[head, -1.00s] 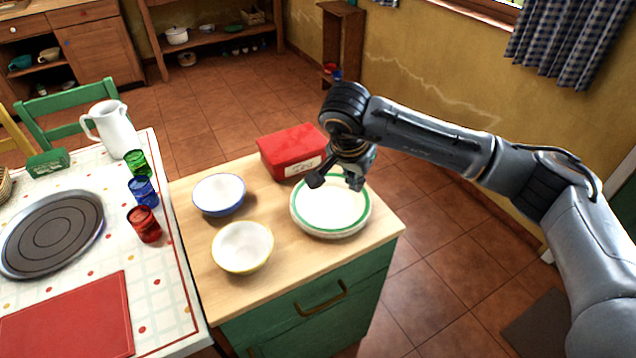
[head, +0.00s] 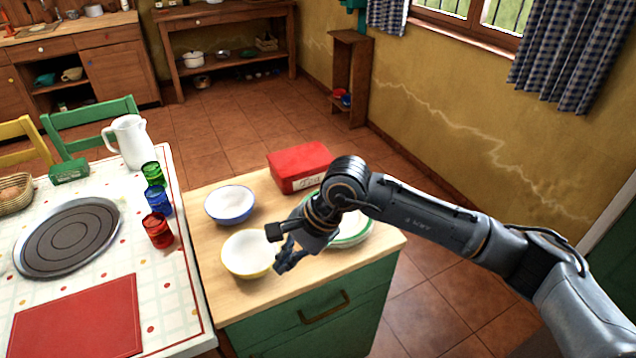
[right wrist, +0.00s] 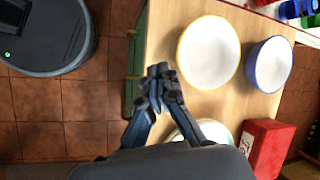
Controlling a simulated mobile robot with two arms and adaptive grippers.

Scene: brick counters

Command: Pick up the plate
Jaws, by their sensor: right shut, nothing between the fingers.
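The white plate with a green rim (head: 352,229) lies on the wooden top of the green cabinet, partly hidden behind my right arm. In the right wrist view a piece of the plate (right wrist: 214,129) shows behind the gripper's fingers. My right gripper (head: 279,251) is shut and empty, above the countertop to the left of the plate and by the yellow-rimmed bowl. Its closed fingertips also show in the right wrist view (right wrist: 160,76). My left gripper is not in view.
A yellow-rimmed bowl (head: 246,254) and a blue-rimmed bowl (head: 230,204) stand left of the plate. A red box (head: 299,166) stands behind it. The table on the left holds coloured glasses, a white jug (head: 131,142) and a round tray (head: 68,238).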

